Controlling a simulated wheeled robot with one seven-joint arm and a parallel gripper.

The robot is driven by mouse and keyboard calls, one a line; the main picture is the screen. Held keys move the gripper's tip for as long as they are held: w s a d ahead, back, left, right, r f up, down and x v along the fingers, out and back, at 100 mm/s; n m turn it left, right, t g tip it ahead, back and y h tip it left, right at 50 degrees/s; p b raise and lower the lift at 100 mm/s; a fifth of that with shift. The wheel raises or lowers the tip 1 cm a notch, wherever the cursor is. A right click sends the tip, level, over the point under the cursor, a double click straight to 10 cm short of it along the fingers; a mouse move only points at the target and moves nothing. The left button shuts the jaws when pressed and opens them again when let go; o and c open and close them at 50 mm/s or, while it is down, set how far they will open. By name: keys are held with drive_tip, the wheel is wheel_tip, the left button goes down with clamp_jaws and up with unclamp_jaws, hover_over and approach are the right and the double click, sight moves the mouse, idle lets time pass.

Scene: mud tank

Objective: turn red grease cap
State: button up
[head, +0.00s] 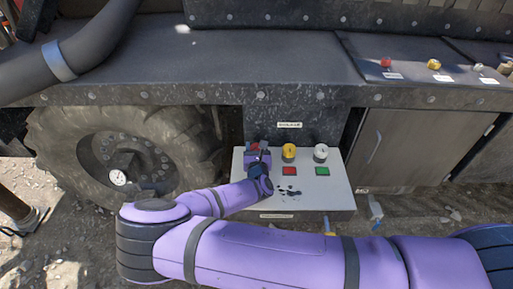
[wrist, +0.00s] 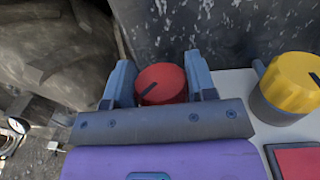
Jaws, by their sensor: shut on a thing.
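The red grease cap (wrist: 160,84) is round with a dark slot mark on its top. It sits at the left end of a light grey control panel (head: 328,200). My gripper (wrist: 160,88) reaches over the panel and has one blue finger on each side of the cap, shut on it. In the head view my gripper (head: 258,156) hides most of the red cap (head: 254,146). The cap's lower part is hidden behind my gripper's body in the wrist view.
A yellow cap (head: 289,151) and a white cap (head: 320,152) stand right of the red one. A red square (head: 289,171) and a green square (head: 322,171) lie in front. A large tyre (head: 125,150) is left of the panel. A dark ledge (head: 250,60) overhangs behind.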

drive_tip(key=shift+m+g+h, duration=0.25)
drive_tip(key=shift+m+h, duration=0.75)
drive_tip(key=shift+h, duration=0.55)
drive_tip(key=shift+m+g+h, duration=0.25)
drive_tip(key=shift+m+h, duration=0.75)
drive_tip(key=shift+h, duration=0.55)
drive_tip(key=o, duration=0.9)
